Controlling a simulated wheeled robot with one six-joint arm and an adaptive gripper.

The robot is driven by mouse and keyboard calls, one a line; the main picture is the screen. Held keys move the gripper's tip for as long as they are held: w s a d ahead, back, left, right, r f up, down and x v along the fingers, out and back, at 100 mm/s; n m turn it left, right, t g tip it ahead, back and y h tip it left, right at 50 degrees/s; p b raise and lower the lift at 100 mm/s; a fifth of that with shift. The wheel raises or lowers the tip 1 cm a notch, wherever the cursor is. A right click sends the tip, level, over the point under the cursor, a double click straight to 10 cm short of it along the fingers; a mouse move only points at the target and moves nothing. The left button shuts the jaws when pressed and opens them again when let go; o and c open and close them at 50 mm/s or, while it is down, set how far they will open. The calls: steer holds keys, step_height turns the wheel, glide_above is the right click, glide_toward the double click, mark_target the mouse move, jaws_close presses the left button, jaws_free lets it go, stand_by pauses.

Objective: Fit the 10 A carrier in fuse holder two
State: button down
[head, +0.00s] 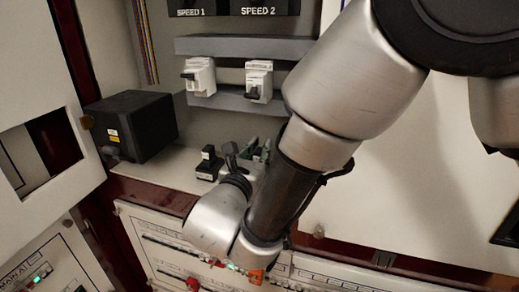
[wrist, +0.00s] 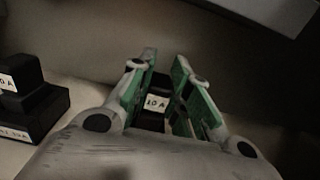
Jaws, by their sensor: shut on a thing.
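In the head view the green fingers of my gripper (head: 260,150) show just past my wrist, over the shelf at the back of the cabinet; the carrier cannot be made out there. I cannot tell whether the carrier touches anything. I cannot identify fuse holder two in either view.
A stepped black block with white labels (wrist: 30,105) stands left of my gripper; it also shows in the head view (head: 208,165). A black box (head: 131,126) stands further left. Two white breakers (head: 200,77) (head: 259,80) hang above, under SPEED 1 and SPEED 2. Labelled panels lie in front.

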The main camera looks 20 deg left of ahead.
steer(key=shift+f, duration=0.85)
steer(key=c, duration=1.3)
jaws_free()
steer(key=shift+s, duration=0.1)
steer(key=s, duration=0.4)
steer(key=s+d, duration=0.1)
steer(key=s, duration=0.6)
steer(key=shift+s+d, duration=0.2)
steer(key=shift+s, duration=0.15)
steer(key=shift+s, duration=0.1)
